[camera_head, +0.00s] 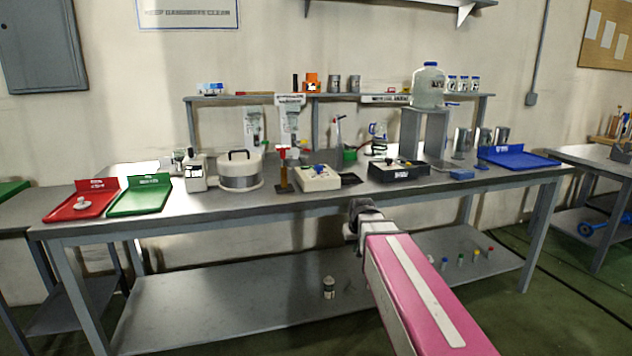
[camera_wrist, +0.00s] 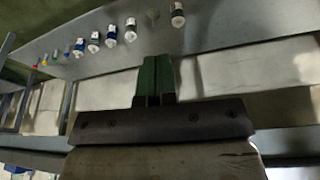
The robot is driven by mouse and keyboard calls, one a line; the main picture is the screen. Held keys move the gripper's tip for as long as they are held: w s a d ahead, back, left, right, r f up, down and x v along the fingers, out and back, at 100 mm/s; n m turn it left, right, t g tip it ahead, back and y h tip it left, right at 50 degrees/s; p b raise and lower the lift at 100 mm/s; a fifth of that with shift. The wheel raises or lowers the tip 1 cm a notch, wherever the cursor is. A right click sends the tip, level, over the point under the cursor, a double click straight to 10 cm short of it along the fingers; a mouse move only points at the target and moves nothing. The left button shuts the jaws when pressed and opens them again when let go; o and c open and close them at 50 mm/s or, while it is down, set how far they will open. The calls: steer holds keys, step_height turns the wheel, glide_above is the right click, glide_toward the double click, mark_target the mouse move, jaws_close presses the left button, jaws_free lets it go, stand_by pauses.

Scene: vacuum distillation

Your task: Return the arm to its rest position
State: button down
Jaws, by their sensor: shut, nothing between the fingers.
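My gripper (camera_wrist: 157,62) shows in the wrist view as two green fingers pressed together, with nothing between them. In the head view my pink arm reaches forward from the lower right, and its grey wrist end (camera_head: 362,217) is in front of the workbench's front edge. The fingers cannot be made out in that view. The workbench (camera_head: 330,211) carries distillation gear, with the red tray (camera_head: 66,207) and green tray (camera_head: 135,202) at its left end and the blue tray (camera_head: 522,157) at its right.
A white heating unit (camera_head: 318,178) and a dark-topped unit (camera_head: 399,172) stand on the bench beyond my wrist. The lower shelf (camera_head: 230,308) holds a small bottle (camera_head: 328,287) and several small capped vials. A side table (camera_head: 597,160) stands at right.

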steer(key=s+d+f+m+g, duration=0.1)
steer(key=s+d+f+g, duration=0.2)
steer(key=s+f, duration=1.2)
steer(key=shift+d, duration=1)
steer(key=shift+f, duration=0.1)
